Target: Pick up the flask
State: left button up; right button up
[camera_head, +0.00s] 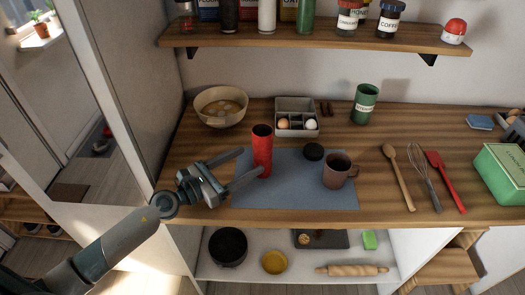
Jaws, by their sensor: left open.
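A tall red flask (262,152) stands upright and uncapped on a blue-grey mat (300,195) on the wooden counter. A round black lid (313,151) lies to its right; I cannot tell whether it belongs to the flask. My left gripper (253,160) reaches in from the left with its fingers spread. One fingertip is just left of the flask and the other is low at its front. I cannot tell whether either touches it. My right gripper is not in view.
A brown mug (338,170) stands on the mat to the right. Utensils (398,176) lie right. A jar shelf (300,38) overhangs the back.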

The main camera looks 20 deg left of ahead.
aim_at(254, 157)
pick_arm(q)
jog(key=p+x, duration=0.1)
jog(key=x, duration=0.3)
jog(key=shift+w+d, duration=0.25)
jog(key=shift+w, duration=0.1)
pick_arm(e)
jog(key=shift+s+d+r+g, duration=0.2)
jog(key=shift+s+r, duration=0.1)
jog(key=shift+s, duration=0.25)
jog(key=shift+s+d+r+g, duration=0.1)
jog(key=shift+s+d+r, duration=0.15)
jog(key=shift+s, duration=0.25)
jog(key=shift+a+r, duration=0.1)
pick_arm(q)
jog(key=shift+w+d+r+p, duration=0.15)
jog(key=shift+w+d+p, duration=0.25)
jog(key=shift+p, duration=0.1)
jog(key=p+x, duration=0.1)
jog(key=x, duration=0.2)
jog(key=shift+d, duration=0.15)
jog(key=shift+w+d, duration=0.3)
jog(key=shift+w, duration=0.15)
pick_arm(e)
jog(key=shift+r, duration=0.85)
pick_arm(q)
jog(key=c, duration=1.5)
